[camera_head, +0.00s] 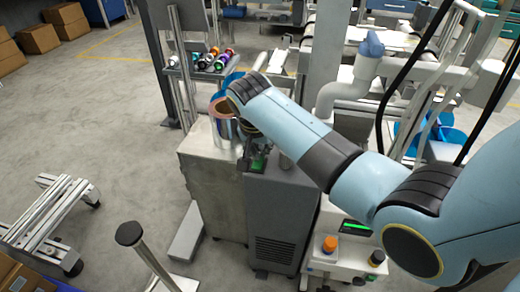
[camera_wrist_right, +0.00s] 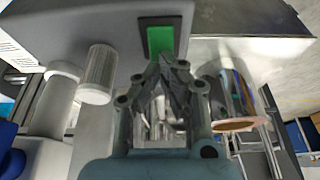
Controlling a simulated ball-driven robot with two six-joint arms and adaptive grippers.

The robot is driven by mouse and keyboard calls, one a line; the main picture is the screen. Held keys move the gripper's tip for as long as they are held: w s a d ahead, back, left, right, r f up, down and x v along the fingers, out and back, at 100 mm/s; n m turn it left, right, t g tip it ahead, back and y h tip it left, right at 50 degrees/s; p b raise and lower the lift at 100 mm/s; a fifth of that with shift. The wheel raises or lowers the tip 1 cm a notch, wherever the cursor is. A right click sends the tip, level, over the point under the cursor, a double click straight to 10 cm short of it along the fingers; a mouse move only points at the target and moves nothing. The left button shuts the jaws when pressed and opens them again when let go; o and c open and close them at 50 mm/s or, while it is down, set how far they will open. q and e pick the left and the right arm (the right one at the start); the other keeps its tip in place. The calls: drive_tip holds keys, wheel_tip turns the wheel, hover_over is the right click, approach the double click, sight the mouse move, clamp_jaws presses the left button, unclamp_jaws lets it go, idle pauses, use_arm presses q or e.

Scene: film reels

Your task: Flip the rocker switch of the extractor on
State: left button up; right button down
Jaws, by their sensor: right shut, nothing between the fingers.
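The extractor (camera_head: 277,222) is a dark grey box with a vent low on its front, standing in the middle of the head view. Its rocker switch (camera_wrist_right: 160,40) is a green rectangle in a dark frame in the right wrist view. Which way it is tipped I cannot tell. My right gripper (camera_head: 258,153) is above the extractor's top and partly hidden by my own arm. In the right wrist view the gripper's fingertips (camera_wrist_right: 170,60) are together and empty, at the switch's lower edge. Whether they touch it I cannot tell. My left gripper is not in view.
A pale metal cabinet (camera_head: 212,178) with a shiny roll (camera_head: 224,125) on it stands left of the extractor. A white device with an orange knob (camera_head: 329,244) is at its right. A ribbed cylinder (camera_wrist_right: 98,75) is near the switch.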

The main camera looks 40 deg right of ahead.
drive_tip(key=shift+w+d+g+y+p, duration=0.2)
drive_tip(key=shift+g+y+p, duration=0.1)
drive_tip(key=shift+p, duration=0.2)
drive_tip(key=shift+s+f, duration=0.1)
drive_tip(key=shift+f, duration=0.3)
drive_tip(key=shift+a, duration=0.1)
drive_tip(key=shift+s, duration=0.1)
drive_tip(key=shift+s+a+r+p, duration=0.3)
drive_tip(key=shift+s+a+p, duration=0.25)
drive_tip(key=shift+p, duration=0.35)
drive_tip(key=shift+w, duration=0.15)
